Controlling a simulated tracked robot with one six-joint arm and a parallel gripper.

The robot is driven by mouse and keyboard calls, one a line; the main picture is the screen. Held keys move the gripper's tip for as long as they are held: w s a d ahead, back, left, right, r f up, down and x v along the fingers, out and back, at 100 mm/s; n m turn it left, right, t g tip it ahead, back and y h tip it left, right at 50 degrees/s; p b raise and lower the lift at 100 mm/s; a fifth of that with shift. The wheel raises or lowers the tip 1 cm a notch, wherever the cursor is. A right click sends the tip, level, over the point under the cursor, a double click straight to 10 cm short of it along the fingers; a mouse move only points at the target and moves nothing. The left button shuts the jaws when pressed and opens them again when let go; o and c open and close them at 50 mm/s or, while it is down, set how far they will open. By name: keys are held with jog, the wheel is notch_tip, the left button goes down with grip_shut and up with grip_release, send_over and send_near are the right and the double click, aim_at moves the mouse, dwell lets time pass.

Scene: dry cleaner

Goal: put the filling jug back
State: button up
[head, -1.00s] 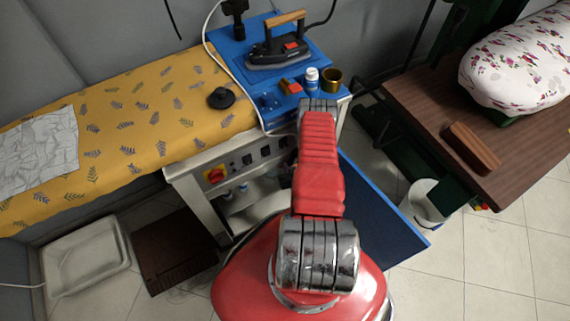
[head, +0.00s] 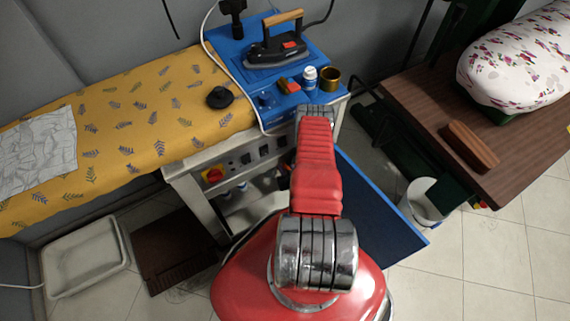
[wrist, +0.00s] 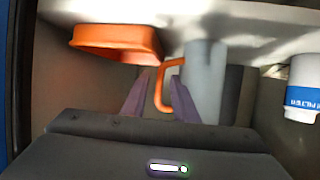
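The filling jug (wrist: 203,75) is grey with an orange handle (wrist: 163,88) on its left side, in the wrist view. It is inside the lower part of the ironing unit, against the pale shelf surface. My gripper (wrist: 160,80) has its two purple fingers apart, one on each side of the handle. Gaps show between the fingers and the handle, so it looks open around it and not clamped. The jug's lower part is partly hidden by the right finger and the gripper body. In the head view my arm covers the gripper and the jug.
An orange tray (wrist: 115,42) is left of the jug, and a white bottle with a blue label (wrist: 303,88) is at the right. The unit's blue door (head: 375,215) hangs open. The iron (head: 277,48) stands on top. A white bucket (head: 421,200) is on the floor.

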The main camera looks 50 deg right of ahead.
jog(key=shift+r, duration=0.15)
jog(key=v, duration=1.2)
dwell(0.8)
